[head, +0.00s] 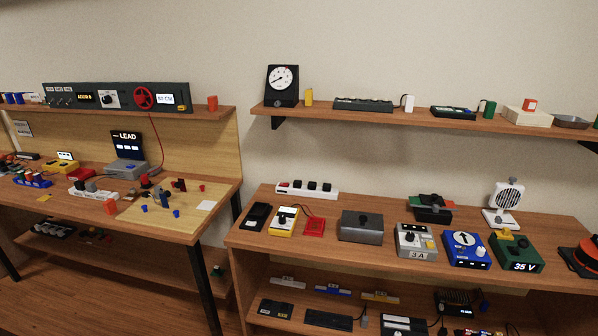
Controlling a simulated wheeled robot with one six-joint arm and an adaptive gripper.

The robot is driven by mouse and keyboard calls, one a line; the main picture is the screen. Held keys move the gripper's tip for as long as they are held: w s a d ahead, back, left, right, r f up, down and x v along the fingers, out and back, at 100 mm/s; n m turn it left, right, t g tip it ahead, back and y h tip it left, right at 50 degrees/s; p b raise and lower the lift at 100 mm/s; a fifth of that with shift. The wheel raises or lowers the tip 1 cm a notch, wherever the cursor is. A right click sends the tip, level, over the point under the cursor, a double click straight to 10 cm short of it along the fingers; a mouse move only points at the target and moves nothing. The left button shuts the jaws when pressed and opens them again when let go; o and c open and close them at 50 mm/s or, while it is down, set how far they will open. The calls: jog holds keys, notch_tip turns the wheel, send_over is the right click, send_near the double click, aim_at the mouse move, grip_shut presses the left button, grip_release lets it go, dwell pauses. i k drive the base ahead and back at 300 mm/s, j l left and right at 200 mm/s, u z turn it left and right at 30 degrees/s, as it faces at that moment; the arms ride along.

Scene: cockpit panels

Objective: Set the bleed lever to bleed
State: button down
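No part that I can make out is marked as the bleed lever, and I cannot tell which control it is at this size. A dark panel (118,97) on the left shelf carries small switches, a knob dial, a red handwheel (144,97) and lit displays. A blue box with a white arrow dial (465,249) stands on the right bench. Beside it are a grey box marked 3 A (416,242) and a green box marked 35 V (515,254). My gripper is not in view.
The left bench (225,184) holds a LEAD display (127,142), small boxes and a pegged board. The right bench (262,239) carries several devices in a row. A wall shelf (380,116) above holds a round gauge (283,85). Floor shows between the benches.

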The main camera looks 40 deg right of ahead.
aim_at(523, 244)
jog(key=k+l+z, duration=0.15)
jog(key=k+l, duration=0.25)
jog(key=z, duration=1.5)
